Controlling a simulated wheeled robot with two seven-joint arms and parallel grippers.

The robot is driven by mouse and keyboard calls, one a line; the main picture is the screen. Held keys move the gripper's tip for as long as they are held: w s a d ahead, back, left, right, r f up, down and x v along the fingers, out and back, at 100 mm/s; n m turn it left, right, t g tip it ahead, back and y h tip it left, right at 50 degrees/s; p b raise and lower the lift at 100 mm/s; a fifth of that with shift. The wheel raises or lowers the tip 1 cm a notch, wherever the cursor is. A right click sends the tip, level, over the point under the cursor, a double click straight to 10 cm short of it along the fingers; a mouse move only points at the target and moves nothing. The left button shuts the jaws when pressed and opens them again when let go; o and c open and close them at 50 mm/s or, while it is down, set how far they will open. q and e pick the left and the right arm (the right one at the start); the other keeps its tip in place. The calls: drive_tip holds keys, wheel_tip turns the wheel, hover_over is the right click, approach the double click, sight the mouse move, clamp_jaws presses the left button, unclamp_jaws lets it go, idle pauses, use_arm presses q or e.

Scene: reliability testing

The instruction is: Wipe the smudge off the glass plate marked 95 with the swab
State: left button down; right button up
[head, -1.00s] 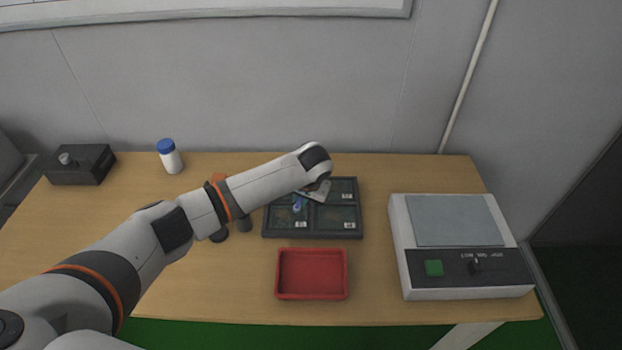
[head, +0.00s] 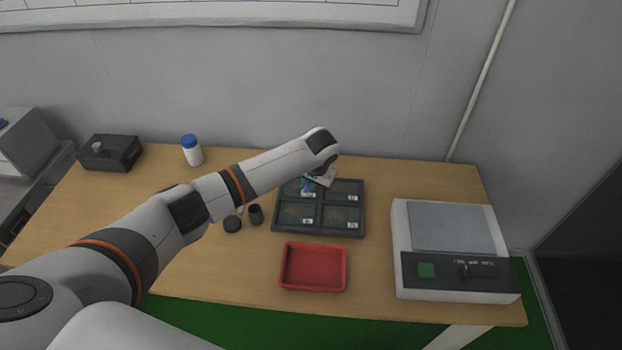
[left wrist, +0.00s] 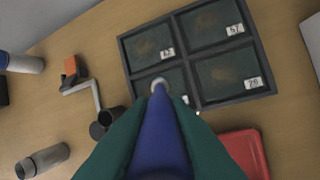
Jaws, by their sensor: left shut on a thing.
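My left gripper (head: 311,187) is over the left part of a dark tray (head: 318,233) with four glass plates. In the left wrist view its green fingers (left wrist: 160,112) are shut on a blue swab (left wrist: 158,132) with a pale tip. The tip appears over the lower-left plate (left wrist: 174,80); contact cannot be told. That plate's label is mostly hidden. The upper-left plate (left wrist: 150,45), the upper-right plate (left wrist: 208,24) and the lower-right plate (left wrist: 225,75) have brownish patches. The upper-right label reads 57; I cannot read 95 anywhere. My right gripper is not in view.
A red bin (head: 313,288) lies in front of the tray. A scale-like device (head: 455,272) stands right. Dark round containers (head: 256,213) are left of the tray. A blue-capped bottle (head: 193,154) and black box (head: 111,152) stand farther left. An orange-topped bracket (left wrist: 75,70) is near the tray.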

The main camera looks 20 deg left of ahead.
use_arm(q)
drive_tip(key=shift+w+a+f, duration=0.1)
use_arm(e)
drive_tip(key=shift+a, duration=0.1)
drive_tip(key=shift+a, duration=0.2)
use_arm(q)
drive_tip(key=shift+f, duration=0.1)
drive_tip(key=shift+f, duration=0.3)
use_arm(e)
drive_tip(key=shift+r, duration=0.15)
use_arm(q)
drive_tip(key=shift+a, duration=0.1)
